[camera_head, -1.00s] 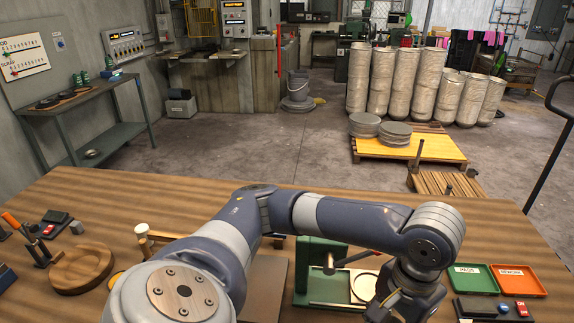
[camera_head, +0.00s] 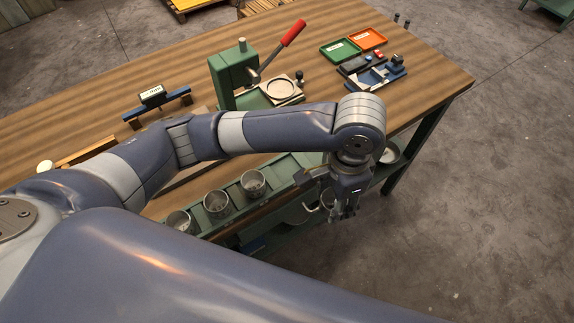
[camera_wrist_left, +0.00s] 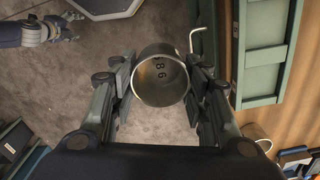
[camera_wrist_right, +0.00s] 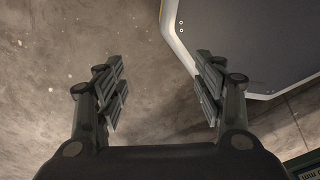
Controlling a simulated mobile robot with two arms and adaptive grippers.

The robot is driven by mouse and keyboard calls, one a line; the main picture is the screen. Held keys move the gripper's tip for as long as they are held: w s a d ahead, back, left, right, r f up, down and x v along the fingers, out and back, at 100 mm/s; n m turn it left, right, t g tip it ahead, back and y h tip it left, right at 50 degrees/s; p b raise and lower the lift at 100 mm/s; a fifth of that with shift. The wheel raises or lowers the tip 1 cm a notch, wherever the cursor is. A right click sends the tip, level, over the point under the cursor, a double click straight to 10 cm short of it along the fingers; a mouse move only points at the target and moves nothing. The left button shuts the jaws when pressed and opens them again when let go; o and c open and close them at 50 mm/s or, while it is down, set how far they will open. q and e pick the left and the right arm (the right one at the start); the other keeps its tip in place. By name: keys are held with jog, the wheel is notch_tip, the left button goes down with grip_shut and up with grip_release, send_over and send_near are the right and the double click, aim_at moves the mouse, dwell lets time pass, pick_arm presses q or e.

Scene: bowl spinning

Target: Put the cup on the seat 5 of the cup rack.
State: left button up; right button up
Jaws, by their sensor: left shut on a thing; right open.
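My left gripper (camera_head: 344,204) is shut on a metal cup (camera_wrist_left: 160,78). In the left wrist view the cup sits between both fingers, its open mouth facing the camera, with dark characters inside that are hard to read. In the head view the gripper hangs just past the right end of the green cup rack (camera_head: 283,172), apart from it and off the table's edge. Several cups stand in the rack, among them one cup (camera_head: 253,184) and another (camera_head: 216,204). Seat numbers cannot be read. My right gripper (camera_wrist_right: 160,92) is open and empty above bare floor.
A green press with a red lever (camera_head: 233,78) stands on the wooden table behind my left arm. A green tray (camera_head: 340,50), an orange tray (camera_head: 368,39) and a blue fixture (camera_head: 373,74) lie farther right. The floor right of the table is clear.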

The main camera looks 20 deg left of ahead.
pick_arm(q)
jog(key=w+a+p, duration=0.1)
jog(key=w+a, duration=0.2)
jog(key=a, duration=0.1)
jog(key=w+a+f+p, duration=0.1)
jog(key=w+a, duration=0.1)
jog(key=a, duration=0.2)
jog(key=w+a+p, duration=0.1)
jog(key=w+a, duration=0.2)
jog(key=a, duration=0.1)
jog(key=shift+w+a+f+p, duration=0.2)
jog(key=shift+w+a+p, duration=0.1)
jog(key=shift+a+p, duration=0.1)
jog(key=shift+a+f, duration=0.1)
notch_tip(320, 180, down, 3)
jog(key=shift+p, duration=0.65)
jog(key=shift+f, duration=0.2)
pick_arm(e)
notch_tip(320, 180, up, 5)
jog(key=shift+s+a+r, duration=0.1)
pick_arm(q)
jog(key=o, duration=1.1)
jog(key=shift+f, duration=0.15)
